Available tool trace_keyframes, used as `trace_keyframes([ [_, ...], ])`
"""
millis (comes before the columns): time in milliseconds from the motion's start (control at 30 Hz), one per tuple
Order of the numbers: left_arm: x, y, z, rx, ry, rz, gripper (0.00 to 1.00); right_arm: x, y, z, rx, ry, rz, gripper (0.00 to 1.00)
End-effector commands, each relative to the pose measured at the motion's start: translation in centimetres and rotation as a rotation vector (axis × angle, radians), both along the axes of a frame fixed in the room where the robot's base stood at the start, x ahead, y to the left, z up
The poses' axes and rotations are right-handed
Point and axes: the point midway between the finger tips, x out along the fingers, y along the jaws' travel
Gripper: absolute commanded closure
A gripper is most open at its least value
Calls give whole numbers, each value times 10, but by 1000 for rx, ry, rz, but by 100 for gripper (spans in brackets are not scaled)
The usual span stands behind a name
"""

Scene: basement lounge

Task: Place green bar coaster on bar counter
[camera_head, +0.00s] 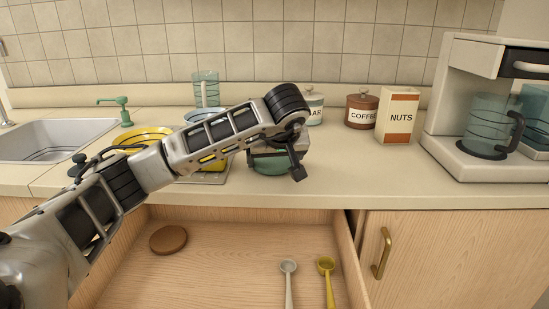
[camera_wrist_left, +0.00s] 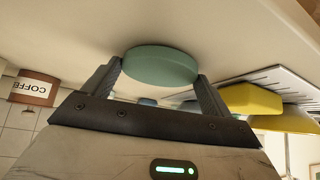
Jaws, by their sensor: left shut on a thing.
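The green bar coaster (camera_wrist_left: 160,68) is a round, thick disc between the two fingers of my left gripper (camera_wrist_left: 159,74) in the left wrist view. The gripper is shut on it. In the head view my left gripper (camera_head: 273,153) is over the front part of the beige bar counter (camera_head: 350,180), with the green coaster (camera_head: 268,168) low beneath it, partly hidden by the gripper. The coaster is at or just above the counter top; I cannot tell whether it touches. My right gripper is not in view.
An open drawer (camera_head: 225,245) below holds a brown coaster (camera_head: 168,239) and two spoons. On the counter stand a yellow plate (camera_head: 143,136), a coffee canister (camera_head: 361,111), a nuts box (camera_head: 398,115) and a coffee machine (camera_head: 470,120). Counter right of my gripper is clear.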

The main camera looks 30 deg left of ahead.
Motion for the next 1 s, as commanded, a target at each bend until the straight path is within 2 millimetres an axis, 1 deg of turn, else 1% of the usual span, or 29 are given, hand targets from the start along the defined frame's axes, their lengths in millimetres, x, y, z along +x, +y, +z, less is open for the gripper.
trace_keyframes([
  [133,0,0,1,0,-1,-1,37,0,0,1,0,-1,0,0],
  [267,0,0,-3,0,-1,-1,37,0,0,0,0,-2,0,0],
  [300,0,0,-2,-1,-2,0,4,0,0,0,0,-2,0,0],
  [333,0,0,-2,0,-1,-1,0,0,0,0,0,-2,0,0],
  [533,0,0,-2,0,-1,-1,0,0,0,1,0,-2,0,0],
  [667,-1,-2,5,0,-3,-2,0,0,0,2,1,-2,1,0],
  [767,-7,-8,17,-1,-5,-2,0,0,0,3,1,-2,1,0],
  [1000,-31,-30,59,-1,-6,-4,0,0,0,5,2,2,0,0],
])
